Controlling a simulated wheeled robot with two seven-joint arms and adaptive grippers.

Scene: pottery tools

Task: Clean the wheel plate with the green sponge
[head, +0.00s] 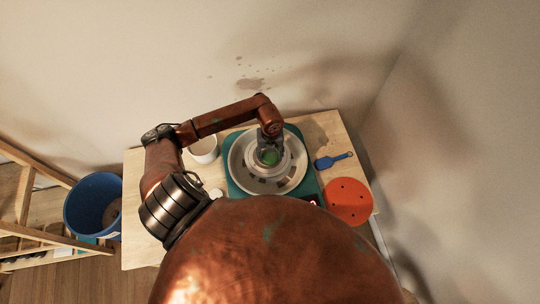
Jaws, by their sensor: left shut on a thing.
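The pottery wheel stands on the wooden table with a teal body (235,189) and a pale wheel plate (296,172) inside a light round basin. The green sponge (270,158) shows as a small green patch at the middle of the plate. My left gripper (269,146) reaches down over the plate and is shut on the sponge. I cannot tell whether the sponge touches the plate. My right gripper is not in view.
A white cup (204,149) stands left of the wheel. A blue tool (333,160) and an orange disc with holes (348,201) lie to the right. A blue bucket (92,205) and a wooden rack (24,195) stand left of the table. A wall rises behind.

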